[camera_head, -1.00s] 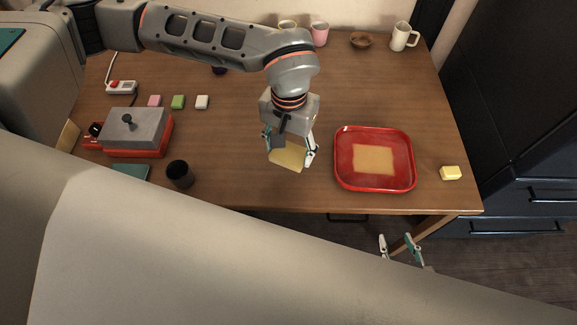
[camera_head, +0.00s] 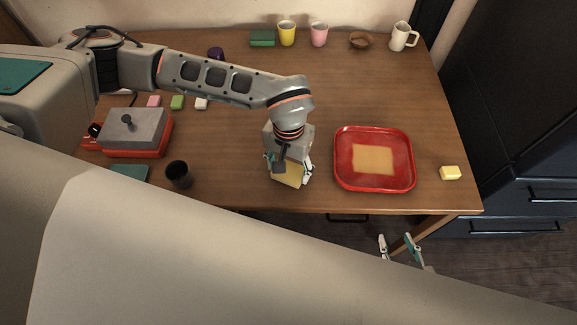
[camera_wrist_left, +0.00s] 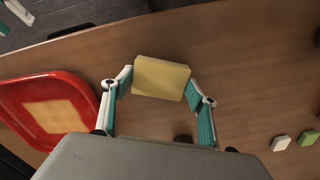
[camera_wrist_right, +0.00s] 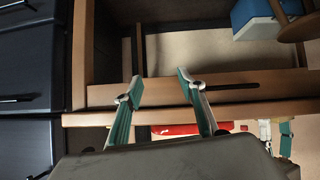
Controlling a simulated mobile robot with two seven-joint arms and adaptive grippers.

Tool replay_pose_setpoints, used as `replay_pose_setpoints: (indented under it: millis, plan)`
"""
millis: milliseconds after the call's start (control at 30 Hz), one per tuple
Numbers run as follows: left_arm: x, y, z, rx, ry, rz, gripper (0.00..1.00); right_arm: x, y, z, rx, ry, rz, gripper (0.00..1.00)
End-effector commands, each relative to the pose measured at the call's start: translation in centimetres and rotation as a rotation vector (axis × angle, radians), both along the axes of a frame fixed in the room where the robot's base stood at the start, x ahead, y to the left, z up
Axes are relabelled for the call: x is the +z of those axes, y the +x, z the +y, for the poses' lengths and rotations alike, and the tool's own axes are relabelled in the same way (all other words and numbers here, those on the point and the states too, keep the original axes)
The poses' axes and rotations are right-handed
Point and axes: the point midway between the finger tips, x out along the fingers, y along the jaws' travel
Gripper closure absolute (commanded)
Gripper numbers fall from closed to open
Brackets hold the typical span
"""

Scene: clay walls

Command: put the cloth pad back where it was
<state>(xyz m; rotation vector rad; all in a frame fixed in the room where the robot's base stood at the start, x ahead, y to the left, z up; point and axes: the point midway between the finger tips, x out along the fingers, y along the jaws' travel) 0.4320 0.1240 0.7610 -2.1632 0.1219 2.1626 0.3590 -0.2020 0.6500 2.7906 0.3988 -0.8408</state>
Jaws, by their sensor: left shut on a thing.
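The cloth pad, a yellow-tan rectangular block (camera_head: 288,175), is between the fingers of my left gripper (camera_head: 289,170). My left gripper is shut on it, near the table's front edge and left of the red tray. In the left wrist view the pad (camera_wrist_left: 161,78) shows between both fingertips; whether it touches the table is hard to tell. The red tray (camera_head: 343,180) has a flat tan square (camera_head: 373,159) on its floor. My right gripper (camera_head: 400,246) is open and empty, low in front of the table edge; its spread fingers show in the right wrist view (camera_wrist_right: 158,92).
A yellow butter-like block (camera_head: 451,173) lies right of the tray. A black cup (camera_head: 178,174) and a grey-and-red box (camera_head: 136,134) stand at left. Cups (camera_head: 319,35), a bowl (camera_head: 361,40) and a white mug (camera_head: 402,37) line the back.

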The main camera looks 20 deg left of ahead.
Motion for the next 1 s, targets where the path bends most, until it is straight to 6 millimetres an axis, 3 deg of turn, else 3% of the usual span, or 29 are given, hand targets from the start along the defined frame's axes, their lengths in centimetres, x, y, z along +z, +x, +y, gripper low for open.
replay_pose_setpoints:
  millis: [67, 100, 167, 633, 1000]
  plan:
    - [-0.3, 0.0, 0.0, 0.000, 0.000, 0.001, 0.59, -0.2, 0.0, 0.0, 0.000, 0.000, 0.000, 0.60]
    - [-0.4, 0.0, 0.0, 0.000, 0.000, 0.001, 0.39, -0.2, 0.0, 0.0, 0.000, 0.000, 0.000, 0.60]
    - [-0.3, 0.0, 0.0, 0.001, 0.000, 0.001, 0.25, -0.1, 0.0, 0.0, 0.000, 0.000, -0.001, 0.60]
    - [0.7, 0.1, 0.0, 0.000, 0.000, -0.002, 0.25, 0.1, 0.0, 0.0, 0.001, 0.000, -0.001, 0.60]
    - [7.8, 0.2, 0.0, 0.000, -0.001, -0.005, 0.25, 0.1, 0.0, 0.0, 0.000, -0.001, 0.001, 0.60]
